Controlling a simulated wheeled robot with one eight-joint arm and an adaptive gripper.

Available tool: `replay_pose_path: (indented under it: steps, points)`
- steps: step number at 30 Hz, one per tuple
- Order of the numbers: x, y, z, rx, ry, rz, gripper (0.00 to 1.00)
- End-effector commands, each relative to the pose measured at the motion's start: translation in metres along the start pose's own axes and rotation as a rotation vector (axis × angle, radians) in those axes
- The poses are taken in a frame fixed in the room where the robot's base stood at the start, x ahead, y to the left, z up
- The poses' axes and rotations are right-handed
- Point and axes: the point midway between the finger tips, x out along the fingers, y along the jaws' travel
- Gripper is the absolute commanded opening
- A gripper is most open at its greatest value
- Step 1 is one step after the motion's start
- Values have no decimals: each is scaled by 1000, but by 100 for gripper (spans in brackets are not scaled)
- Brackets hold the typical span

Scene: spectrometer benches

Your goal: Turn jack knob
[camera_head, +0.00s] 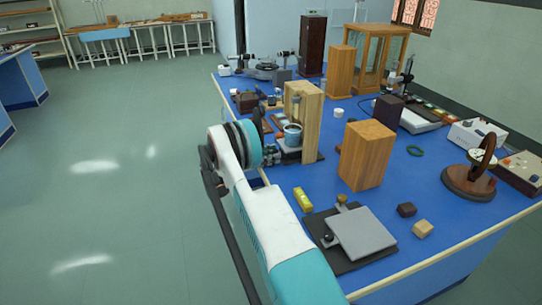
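A small platform (289,154) that looks like a lab jack stands at the open front of a pale wooden frame (312,110) on the blue bench. A blue-grey cup (293,140) sits on it. My gripper (271,154) is small and dark there, close beside the platform. I cannot tell whether it touches a knob or whether its fingers are open. The jack's knob is not clearly visible. A grey plate (362,234) with a dark round knob (328,238) lies nearer the front.
A brown wooden block (367,155) stands right of the frame. A wooden-based instrument (470,182) stands at the right. The floor left of the bench is clear.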

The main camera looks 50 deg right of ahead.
Motion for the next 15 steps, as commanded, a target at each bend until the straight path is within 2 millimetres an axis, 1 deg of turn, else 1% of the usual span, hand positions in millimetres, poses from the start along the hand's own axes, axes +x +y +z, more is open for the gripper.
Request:
replay_pose_path:
  steps: [5, 8, 15]
  points:
    - [-14, 1, 0, 0, 0, 3, 38]
    - [-32, 1, 0, 0, 0, 4, 38]
    - [-82, 1, 0, 0, 0, 3, 38]
